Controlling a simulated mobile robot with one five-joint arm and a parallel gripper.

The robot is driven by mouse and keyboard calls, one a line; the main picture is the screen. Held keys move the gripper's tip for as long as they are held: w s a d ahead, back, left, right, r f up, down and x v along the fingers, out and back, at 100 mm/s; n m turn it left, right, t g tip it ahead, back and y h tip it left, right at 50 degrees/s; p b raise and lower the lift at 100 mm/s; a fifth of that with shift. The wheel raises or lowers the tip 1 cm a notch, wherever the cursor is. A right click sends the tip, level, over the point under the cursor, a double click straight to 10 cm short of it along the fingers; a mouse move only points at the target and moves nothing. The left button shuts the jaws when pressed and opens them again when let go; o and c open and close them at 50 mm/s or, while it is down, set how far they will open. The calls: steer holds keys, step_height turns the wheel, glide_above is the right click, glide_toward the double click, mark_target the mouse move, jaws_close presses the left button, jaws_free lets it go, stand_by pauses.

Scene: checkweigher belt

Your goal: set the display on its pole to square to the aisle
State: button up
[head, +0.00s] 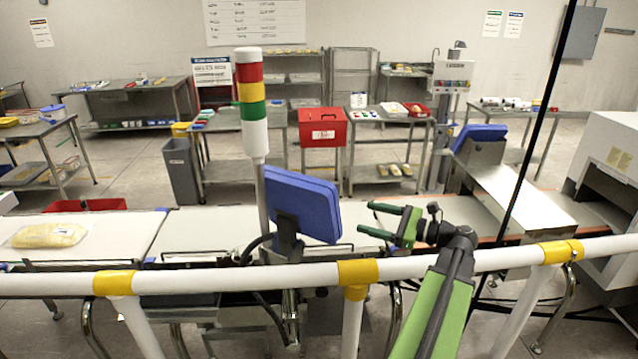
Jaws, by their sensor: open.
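The display (303,203) is a blue panel seen from behind, tilted and turned at an angle, on a dark bracket just beyond the white rail. Its pole (290,305) is partly hidden by the rail and cables. The display's screen face is hidden from this view. My gripper (366,220) has green fingers and points left, just right of the display's right edge. The fingers are apart with nothing between them. I cannot tell whether a fingertip touches the display.
A white rail with yellow joints (225,280) crosses in front. A signal tower (251,100) stands behind the display. The belt (195,230) carries a bagged product (48,236) at left. A thin black post (535,130) rises right of my arm. A grey machine (610,170) stands far right.

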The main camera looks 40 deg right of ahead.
steer(key=shift+m+t+h, duration=0.3)
steer(key=x, duration=1)
steer(key=d+r+x, duration=0.1)
steer(key=x, duration=0.4)
steer(key=shift+w+a+r, duration=0.1)
steer(key=shift+w+a, duration=0.05)
steer(key=shift+w, duration=0.25)
jaws_close()
